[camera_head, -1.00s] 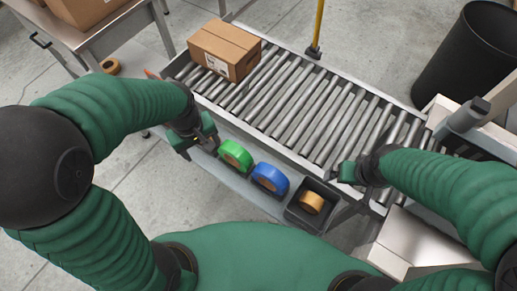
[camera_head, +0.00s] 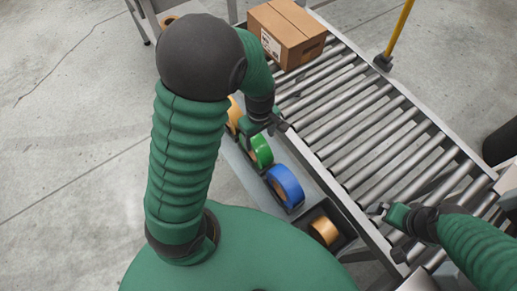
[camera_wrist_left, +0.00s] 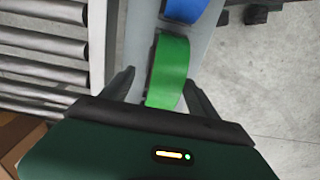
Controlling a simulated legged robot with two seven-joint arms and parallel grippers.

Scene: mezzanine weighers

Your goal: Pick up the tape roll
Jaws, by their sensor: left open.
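Several tape rolls stand along a grey ledge (camera_head: 304,186) beside the conveyor: an orange one (camera_head: 233,115), a green one (camera_head: 261,151) and a blue one (camera_head: 286,186). A tan roll (camera_head: 324,231) sits in a black bin (camera_head: 347,232). My left gripper (camera_head: 264,126) is open just above the green roll. In the left wrist view the green roll (camera_wrist_left: 168,72) lies between the spread fingertips (camera_wrist_left: 160,88), and the blue roll (camera_wrist_left: 185,8) is beyond it. My right gripper (camera_head: 380,211) is over the rollers, apart from the rolls; its jaw opening is unclear.
A roller conveyor (camera_head: 371,120) runs alongside the ledge, with a cardboard box (camera_head: 286,32) at its far end. A yellow pole (camera_head: 400,28) stands behind it. Much of the conveyor is bare.

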